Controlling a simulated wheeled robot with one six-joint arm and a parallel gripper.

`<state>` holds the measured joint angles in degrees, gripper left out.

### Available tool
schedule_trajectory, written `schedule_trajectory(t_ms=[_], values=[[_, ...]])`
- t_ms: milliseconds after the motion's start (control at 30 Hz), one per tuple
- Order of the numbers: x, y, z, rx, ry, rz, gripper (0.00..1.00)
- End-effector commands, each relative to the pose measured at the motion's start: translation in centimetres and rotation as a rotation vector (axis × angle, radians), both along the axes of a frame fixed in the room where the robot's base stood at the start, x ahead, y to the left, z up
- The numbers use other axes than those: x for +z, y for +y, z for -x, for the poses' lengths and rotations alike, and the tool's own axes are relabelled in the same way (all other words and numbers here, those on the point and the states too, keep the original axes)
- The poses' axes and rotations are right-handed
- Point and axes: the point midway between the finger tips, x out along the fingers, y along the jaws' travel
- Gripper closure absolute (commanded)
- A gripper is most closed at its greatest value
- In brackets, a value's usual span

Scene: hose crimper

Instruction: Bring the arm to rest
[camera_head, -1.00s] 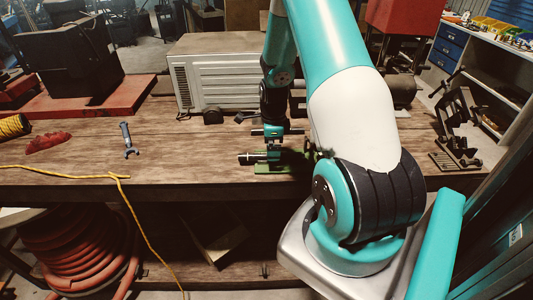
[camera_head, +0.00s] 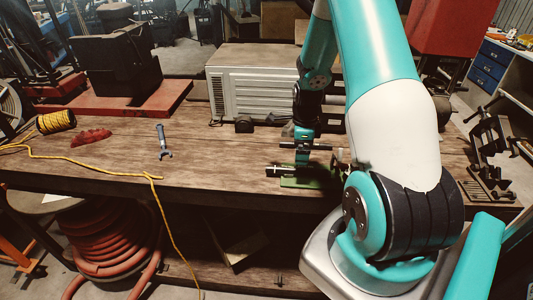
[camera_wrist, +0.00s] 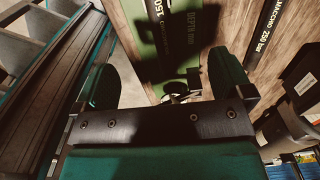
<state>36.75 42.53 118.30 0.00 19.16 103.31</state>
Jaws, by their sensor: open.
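My arm reaches over the wooden workbench (camera_head: 215,170) from the right of the head view. My gripper (camera_head: 303,160) points down just above a low green device with a dark cylindrical end (camera_head: 298,182) near the bench's front edge. In the wrist view my gripper (camera_wrist: 165,85) has its two green-padded fingers wide apart. No object is visible held between them. I cannot tell from the head view whether a finger touches the device.
A grey vented box (camera_head: 258,88) stands close behind my gripper. A wrench (camera_head: 163,142), a red lump (camera_head: 91,137) and a yellow cord (camera_head: 90,165) lie left. A dark metal vise-like tool (camera_head: 490,150) stands right. The bench's left-middle is mostly clear.

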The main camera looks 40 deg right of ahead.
Motion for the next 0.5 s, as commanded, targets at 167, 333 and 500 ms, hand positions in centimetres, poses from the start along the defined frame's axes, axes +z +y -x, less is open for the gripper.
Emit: schedule_trajectory(t_ms=[167, 333, 500], values=[[0.0, 0.0, 0.0, 0.0, 0.0, 0.0, 0.02], [0.6, 1.2, -0.7, 0.077, -0.013, -0.005, 0.02], [4.4, 9.0, -3.3, 0.558, -0.086, -0.036, 0.02]])
